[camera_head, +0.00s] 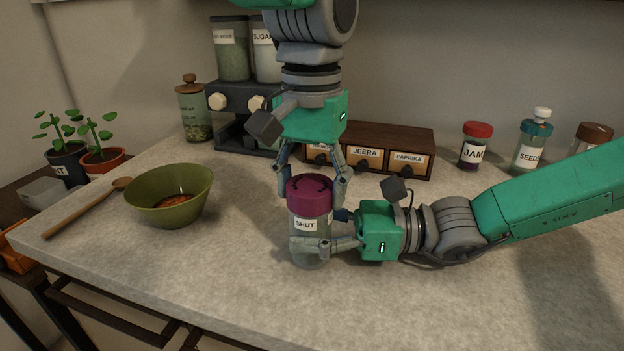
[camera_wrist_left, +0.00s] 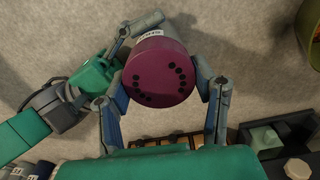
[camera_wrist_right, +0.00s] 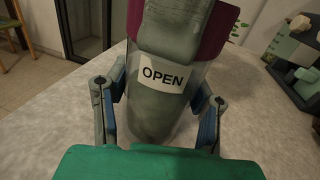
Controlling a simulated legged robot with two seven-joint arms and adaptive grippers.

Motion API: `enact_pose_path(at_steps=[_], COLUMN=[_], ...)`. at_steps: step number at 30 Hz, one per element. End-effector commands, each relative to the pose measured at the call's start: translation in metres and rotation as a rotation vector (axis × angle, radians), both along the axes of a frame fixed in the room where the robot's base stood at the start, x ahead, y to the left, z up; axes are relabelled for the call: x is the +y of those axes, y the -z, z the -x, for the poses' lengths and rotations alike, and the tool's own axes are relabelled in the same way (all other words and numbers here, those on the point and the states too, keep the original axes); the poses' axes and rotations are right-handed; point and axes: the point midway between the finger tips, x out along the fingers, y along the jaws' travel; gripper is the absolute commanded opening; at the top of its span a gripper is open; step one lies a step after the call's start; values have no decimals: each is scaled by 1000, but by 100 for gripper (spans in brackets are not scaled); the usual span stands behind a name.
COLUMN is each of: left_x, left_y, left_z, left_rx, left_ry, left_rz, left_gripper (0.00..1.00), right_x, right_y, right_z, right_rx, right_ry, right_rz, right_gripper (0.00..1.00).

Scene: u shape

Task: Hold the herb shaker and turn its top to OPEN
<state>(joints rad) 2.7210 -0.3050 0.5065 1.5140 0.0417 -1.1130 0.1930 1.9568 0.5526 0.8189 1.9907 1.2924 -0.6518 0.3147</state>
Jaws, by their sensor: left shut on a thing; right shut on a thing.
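The herb shaker (camera_head: 309,247) stands upright on the counter, a clear body with a purple top (camera_head: 309,194). In the head view a label reading SHUT faces the front, just below the top. In the right wrist view a label reading OPEN (camera_wrist_right: 163,74) shows on the body. My right gripper (camera_head: 325,243) is shut around the lower body from the right. My left gripper (camera_head: 312,187) points down from above and is shut on the purple top. In the left wrist view the top (camera_wrist_left: 158,72) shows black holes and sits between the fingers.
A green bowl (camera_head: 169,199) and a wooden spoon (camera_head: 88,207) lie to the left. Behind are a spice drawer box (camera_head: 385,135), a dark rack (camera_head: 236,105) and jars, including a red-lidded JAM jar (camera_head: 475,147). The front counter is clear.

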Motion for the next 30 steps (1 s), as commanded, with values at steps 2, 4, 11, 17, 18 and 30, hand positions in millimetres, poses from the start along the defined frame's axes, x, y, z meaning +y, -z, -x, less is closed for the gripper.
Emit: enact_pose_path(at_steps=[2,4,11,17,18,30], left_x=[-2,-2,-2,-1,-1,-2], left_y=[-1,-1,-1,-1,-1,-57], left_z=[-2,-2,-1,-1,-1,-2], left_rx=[-8,-8,-7,-4,-3,-8], left_ry=[-1,-1,0,1,1,0], left_rz=[7,7,7,4,3,5], left_gripper=[23,23,73,73,73,73], right_x=[2,2,3,1,1,0], right_y=[1,1,1,1,1,1], right_z=[5,5,5,2,2,0], right_rx=[1,1,1,2,2,1], right_ry=[-11,-11,-11,-6,-5,0], right_rz=[2,2,2,2,2,2], right_gripper=[2,2,2,2,2,2])
